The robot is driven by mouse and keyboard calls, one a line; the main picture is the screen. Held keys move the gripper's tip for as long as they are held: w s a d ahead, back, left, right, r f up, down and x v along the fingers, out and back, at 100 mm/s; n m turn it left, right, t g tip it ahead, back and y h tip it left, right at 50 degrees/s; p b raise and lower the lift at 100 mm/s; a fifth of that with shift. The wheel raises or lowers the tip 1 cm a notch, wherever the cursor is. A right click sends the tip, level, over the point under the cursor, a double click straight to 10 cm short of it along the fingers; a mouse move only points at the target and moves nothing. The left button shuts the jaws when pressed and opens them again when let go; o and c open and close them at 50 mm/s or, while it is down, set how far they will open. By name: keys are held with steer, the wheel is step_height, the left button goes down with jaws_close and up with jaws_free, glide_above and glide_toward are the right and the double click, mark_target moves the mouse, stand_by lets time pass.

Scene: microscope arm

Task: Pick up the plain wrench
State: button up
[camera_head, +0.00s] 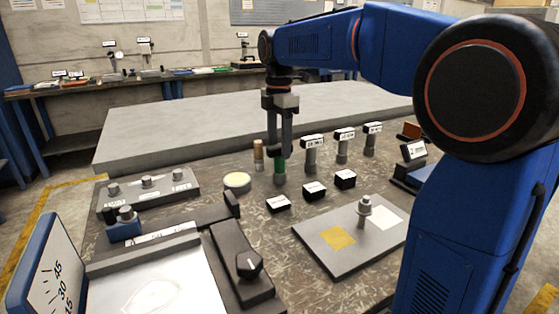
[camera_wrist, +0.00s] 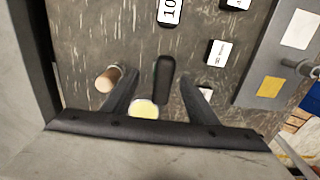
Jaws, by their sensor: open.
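An upright tool with a green section (camera_head: 280,166) and no visible label stands on the bench below my gripper; I take it for the plain wrench, though its shape is partly hidden. In the wrist view a dark elongated top (camera_wrist: 165,76) lies between the fingers, and it seems to be the same tool. My gripper (camera_head: 279,148) points down with its fingers at the tool's upper end. The fingers (camera_wrist: 160,88) are open in the wrist view. Whether they touch the tool cannot be told.
A wooden cylinder (camera_head: 258,155) stands close on the left. Labelled upright tools (camera_head: 311,152) stand to the right. Small black labelled blocks (camera_head: 278,203) and a pale yellow disc (camera_head: 237,181) lie in front. A grey plate (camera_head: 318,254) holds a post (camera_head: 362,213).

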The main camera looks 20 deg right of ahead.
mark_target(280, 167)
steer(key=shift+s+f, duration=0.2)
steer(key=shift+f, duration=3.6)
jaws_close()
